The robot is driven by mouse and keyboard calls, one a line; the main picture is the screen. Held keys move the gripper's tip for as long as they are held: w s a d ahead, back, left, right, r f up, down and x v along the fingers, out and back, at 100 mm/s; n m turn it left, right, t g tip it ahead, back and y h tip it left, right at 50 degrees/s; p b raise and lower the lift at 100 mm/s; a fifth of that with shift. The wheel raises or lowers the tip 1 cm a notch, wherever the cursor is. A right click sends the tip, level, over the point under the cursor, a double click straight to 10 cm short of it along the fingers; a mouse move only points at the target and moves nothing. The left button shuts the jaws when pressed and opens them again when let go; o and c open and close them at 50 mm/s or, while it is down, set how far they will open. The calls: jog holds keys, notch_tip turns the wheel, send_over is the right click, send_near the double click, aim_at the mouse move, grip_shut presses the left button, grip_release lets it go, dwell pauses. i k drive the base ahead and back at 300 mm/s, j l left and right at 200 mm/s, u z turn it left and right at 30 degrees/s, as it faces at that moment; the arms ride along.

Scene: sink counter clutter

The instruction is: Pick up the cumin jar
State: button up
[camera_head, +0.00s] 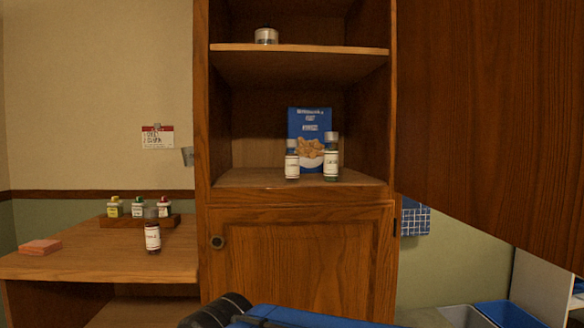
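Two small spice jars with white labels stand upright on the middle shelf of the open cabinet, a shorter jar (292,160) on the left and a taller jar (331,158) on the right. A third labelled jar (152,232) with a dark top stands on the counter at left. The lettering is too small to read surely, so I cannot tell which is the cumin jar. My gripper is not in view; only black and blue parts of my own body show at the bottom edge.
A blue food box (310,124) stands behind the shelf jars. An open cabinet door (490,110) fills the upper right. A tin (266,36) sits on the upper shelf (300,48). The counter (100,258) holds a rack (125,221) with three small bottles and a pink sponge (40,246).

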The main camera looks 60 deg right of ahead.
aim_at(292, 155)
jog(key=i+j+z, duration=0.2)
jog(key=z, duration=0.15)
jog(key=i+j+z, duration=0.2)
jog(key=z, duration=0.2)
